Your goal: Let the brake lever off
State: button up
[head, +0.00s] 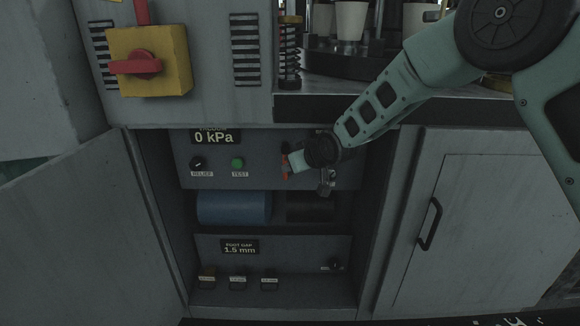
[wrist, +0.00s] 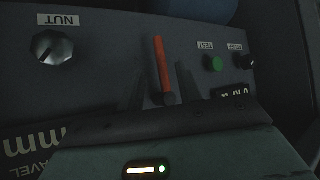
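A red-orange lever (wrist: 161,62), apparently the brake lever, stands out from the dark control panel in the wrist view. Its label is not visible. In the head view only small orange parts of the lever (head: 285,172) show beside my gripper (head: 297,160), which hides the rest. In the wrist view my gripper's dark fingers (wrist: 160,88) stand apart, one on each side of the lever. They look open, with gaps to the lever. I cannot tell whether either finger touches it.
The panel carries a green TEST button (head: 238,163), a RELIEF knob (head: 198,163), a 0 kPa display (head: 215,138) and a NUT knob (wrist: 52,47). An open cabinet door (head: 85,225) stands left and a closed door (head: 470,220) right. The worktop edge (head: 340,106) overhangs the panel.

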jog(key=shift+v, duration=1.35)
